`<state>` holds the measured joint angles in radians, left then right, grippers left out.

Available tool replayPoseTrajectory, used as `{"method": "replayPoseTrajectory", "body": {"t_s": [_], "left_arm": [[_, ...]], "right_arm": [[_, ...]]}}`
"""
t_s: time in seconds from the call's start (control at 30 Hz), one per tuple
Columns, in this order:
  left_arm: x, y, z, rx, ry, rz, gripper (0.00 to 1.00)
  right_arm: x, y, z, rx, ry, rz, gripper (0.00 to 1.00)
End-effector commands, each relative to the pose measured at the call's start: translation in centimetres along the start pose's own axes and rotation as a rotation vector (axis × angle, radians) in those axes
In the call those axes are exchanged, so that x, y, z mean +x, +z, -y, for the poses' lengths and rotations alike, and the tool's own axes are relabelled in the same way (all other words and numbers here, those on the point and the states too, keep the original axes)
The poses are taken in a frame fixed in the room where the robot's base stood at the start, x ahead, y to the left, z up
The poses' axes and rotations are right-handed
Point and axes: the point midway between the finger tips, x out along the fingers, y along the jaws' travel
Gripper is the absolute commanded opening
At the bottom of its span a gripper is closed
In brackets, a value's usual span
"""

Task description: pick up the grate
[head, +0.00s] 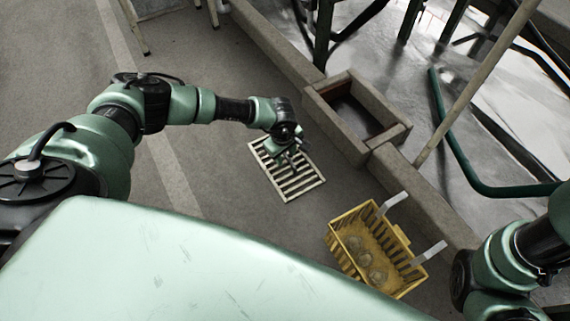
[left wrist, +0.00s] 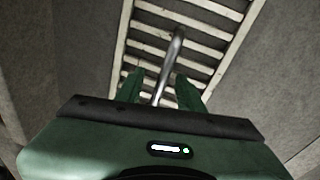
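The grate (head: 299,188) is a pale slatted rectangle lying on the floor beside a low concrete basin. My left gripper (head: 294,161) is over the far part of the grate, pointing down. In the left wrist view, the grate (left wrist: 188,42) fills the upper middle, and the green fingers of the left gripper (left wrist: 160,90) stand apart on either side of a grey metal bar (left wrist: 172,58). The fingers look clear of the bar; whether it is fixed to the grate is hard to tell. My right gripper is outside the head view; only part of its arm shows.
The concrete basin (head: 318,101) with a dark opening joins a long low kerb (head: 420,190). A yellow basket (head: 345,220) with two light upright handles and round things inside stands to the lower right. Green metal frames stand beyond the kerb. Floor left of the grate is clear.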

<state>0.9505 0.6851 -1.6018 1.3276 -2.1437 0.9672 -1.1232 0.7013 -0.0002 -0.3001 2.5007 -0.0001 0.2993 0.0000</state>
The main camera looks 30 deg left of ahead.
Motion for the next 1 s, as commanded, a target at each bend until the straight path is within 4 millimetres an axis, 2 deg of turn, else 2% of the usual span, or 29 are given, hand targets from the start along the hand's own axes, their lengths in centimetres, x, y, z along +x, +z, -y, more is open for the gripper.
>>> {"method": "replayPoseTrajectory", "body": {"t_s": [0.2, 0.33, 0.37, 1.0], "left_arm": [[-0.05, 0.0, -0.03, 0.001, 0.0, 0.0, 0.38], [-0.05, 0.0, -0.02, 0.001, 0.0, 0.0, 0.02], [-0.05, 0.0, -0.02, 0.001, 0.0, 0.0, 0.0], [-0.05, 0.0, -0.04, -0.002, 0.001, 0.001, 0.0]], "right_arm": [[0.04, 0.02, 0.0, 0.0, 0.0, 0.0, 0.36], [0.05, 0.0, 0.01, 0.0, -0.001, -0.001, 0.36], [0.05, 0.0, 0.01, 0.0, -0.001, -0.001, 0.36], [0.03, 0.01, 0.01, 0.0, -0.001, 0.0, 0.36]]}}
